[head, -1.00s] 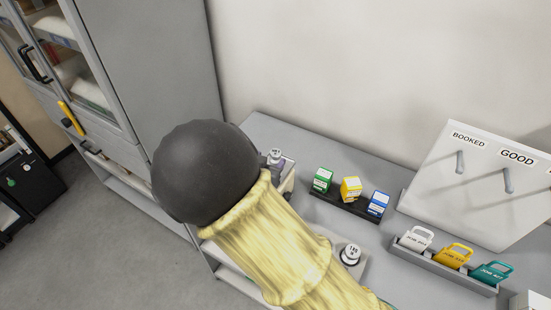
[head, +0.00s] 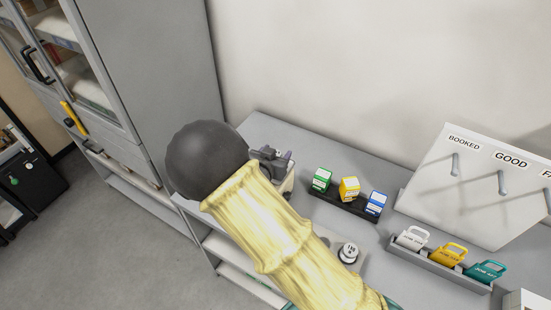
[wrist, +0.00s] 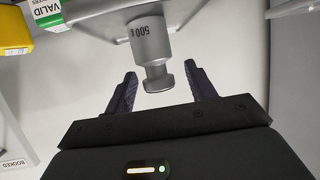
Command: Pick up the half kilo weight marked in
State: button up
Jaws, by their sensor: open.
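The half kilo weight (wrist: 150,45) is a grey metal cylinder with a narrower neck and a knob, marked "500 g". In the wrist view it stands on a grey surface (wrist: 195,12), its knob near the space between my fingers. My gripper (wrist: 157,88) is open, one dark finger to each side of the knob, with gaps showing. In the head view my gripper (head: 283,160) is partly hidden behind my dark wrist and yellow-sleeved arm. The weight cannot be made out clearly there.
Another round weight (head: 348,253) stands further right on the table (head: 285,127). Green (head: 321,180), yellow (head: 349,189) and blue (head: 376,202) boxes sit in a dark rack. A tray of tags (head: 440,268) and a hook board (head: 480,190) are at right. A tall grey cabinet (head: 165,80) stands left.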

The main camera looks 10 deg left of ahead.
jog(key=shift+c, duration=0.4)
jog(key=shift+r, duration=0.1)
grip_shut()
notch_tip(320, 180, up, 10)
jog(key=shift+b, duration=0.6)
dwell(0.5)
